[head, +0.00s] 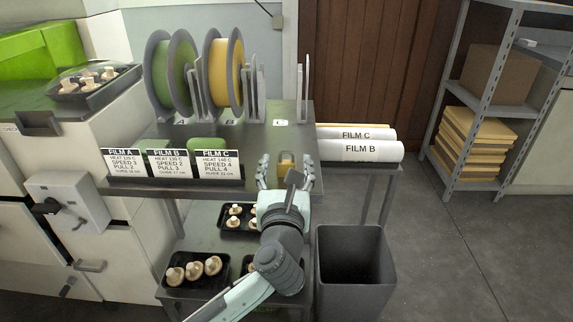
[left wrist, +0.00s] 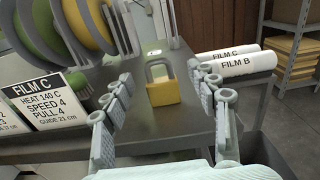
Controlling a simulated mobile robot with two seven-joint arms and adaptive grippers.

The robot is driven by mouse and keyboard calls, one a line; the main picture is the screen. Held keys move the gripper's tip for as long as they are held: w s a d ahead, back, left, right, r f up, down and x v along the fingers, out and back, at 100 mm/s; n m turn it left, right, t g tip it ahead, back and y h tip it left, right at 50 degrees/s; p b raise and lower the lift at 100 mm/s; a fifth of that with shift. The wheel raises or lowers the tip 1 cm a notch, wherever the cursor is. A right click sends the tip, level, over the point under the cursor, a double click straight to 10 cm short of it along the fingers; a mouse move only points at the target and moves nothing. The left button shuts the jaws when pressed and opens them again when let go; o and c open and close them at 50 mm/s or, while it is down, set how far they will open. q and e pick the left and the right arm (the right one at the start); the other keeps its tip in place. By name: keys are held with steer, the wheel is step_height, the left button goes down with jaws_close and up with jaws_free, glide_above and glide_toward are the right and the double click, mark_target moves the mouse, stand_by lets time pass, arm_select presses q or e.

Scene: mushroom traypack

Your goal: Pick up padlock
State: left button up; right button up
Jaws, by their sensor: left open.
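The padlock (head: 286,160) has a yellow body and a grey shackle. It stands upright on the dark table top (head: 230,183) near the right end. In the left wrist view the padlock (left wrist: 163,92) is centred between the fingers, a little beyond the fingertips. My left gripper (head: 281,172) is open and empty, with one finger to each side of the padlock's line. It also shows large in the left wrist view (left wrist: 165,88). No contact between fingers and padlock is visible. My right gripper is not in view.
Film spools (head: 222,75) stand behind, left of the padlock. Printed film cards (head: 218,164) stand along the front edge. White film rolls (head: 358,150) lie to the right. Mushroom trays (head: 197,283) are on the lower shelf. A dark bin (head: 355,262) stands at the lower right.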

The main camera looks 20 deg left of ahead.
arm_select(q)
steer(key=shift+c, duration=0.4)
steer(key=c, duration=1.2)
steer(key=shift+r, duration=0.15)
